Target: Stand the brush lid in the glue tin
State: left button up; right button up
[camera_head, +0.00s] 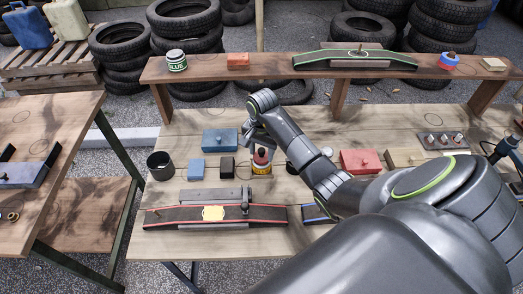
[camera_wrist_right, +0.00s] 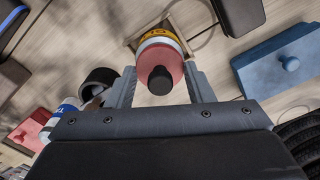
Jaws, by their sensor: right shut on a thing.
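My right gripper (camera_head: 262,150) reaches down over the workbench and is shut on the red brush lid (camera_head: 261,156) with its black knob. In the right wrist view the lid (camera_wrist_right: 160,66) sits between the two fingers (camera_wrist_right: 160,88), knob toward the camera. A yellow-labelled tin (camera_head: 261,169) is directly below the lid; its lettering (camera_wrist_right: 153,33) partly shows in the wrist view. Lid and tin look lined up, but I cannot tell whether the lid is seated or just above. Another tin, marked GLUE (camera_head: 177,61), stands on the raised shelf. My left gripper is not in view.
A red box (camera_head: 360,161) is to the right.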

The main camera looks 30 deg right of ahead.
jog(key=shift+f+b, duration=0.55)
jog(key=shift+b, duration=0.5)
dwell(1.6)
dwell(0.3)
jog(key=o, duration=1.5)
jog(key=shift+r+p, duration=2.05)
jog(key=shift+r, duration=1.5)
jog(key=shift+f, duration=0.1)
